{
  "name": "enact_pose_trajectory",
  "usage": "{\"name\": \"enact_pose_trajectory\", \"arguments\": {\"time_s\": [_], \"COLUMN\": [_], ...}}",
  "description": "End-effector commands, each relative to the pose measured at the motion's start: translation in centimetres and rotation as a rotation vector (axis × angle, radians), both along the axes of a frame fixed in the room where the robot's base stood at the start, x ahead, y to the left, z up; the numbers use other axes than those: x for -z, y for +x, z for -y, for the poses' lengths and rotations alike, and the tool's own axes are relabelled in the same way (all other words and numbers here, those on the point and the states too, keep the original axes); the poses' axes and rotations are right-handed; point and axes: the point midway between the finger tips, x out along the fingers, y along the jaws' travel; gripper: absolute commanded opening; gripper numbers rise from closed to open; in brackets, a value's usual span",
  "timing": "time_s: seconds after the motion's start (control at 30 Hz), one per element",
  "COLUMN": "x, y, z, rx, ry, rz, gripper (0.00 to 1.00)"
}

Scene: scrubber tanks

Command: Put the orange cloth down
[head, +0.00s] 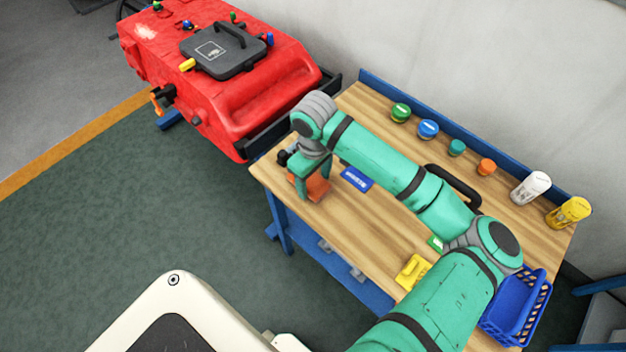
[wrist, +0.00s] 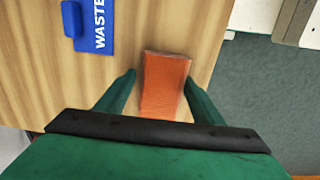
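The orange cloth (head: 318,188) is at the table's near left end, partly hidden by my gripper. In the wrist view the cloth (wrist: 165,85) appears as a flat orange-brown strip between the two fingers. My gripper (wrist: 160,80) points down at the tabletop with its fingers apart. Wood shows between the left finger and the cloth; the right finger is close against the cloth's edge, and I cannot tell if it touches. The cloth seems to rest on the wooden table (head: 400,230). In the head view my gripper (head: 312,190) is low over the table.
A blue sign reading WASTE (wrist: 95,25) lies beside the cloth, also seen in the head view (head: 357,178). Several jars and bottles (head: 428,129) line the back edge. A yellow item (head: 411,272) and blue basket (head: 535,300) are right. A red scrubber tank (head: 230,100) stands left.

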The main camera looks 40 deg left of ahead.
Motion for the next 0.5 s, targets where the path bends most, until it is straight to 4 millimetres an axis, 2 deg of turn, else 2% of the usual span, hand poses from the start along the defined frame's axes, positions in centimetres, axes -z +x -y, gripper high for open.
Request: {"name": "enact_pose_trajectory", "arguments": {"time_s": [0.03,0.5], "x": [0.75,0.76], "y": [-0.58,-0.87], "z": [0.03,-0.14], "rx": [-0.002,-0.005], "ry": [-0.009,-0.006], "rz": [-0.014,-0.022], "gripper": [0.73,0.73]}}
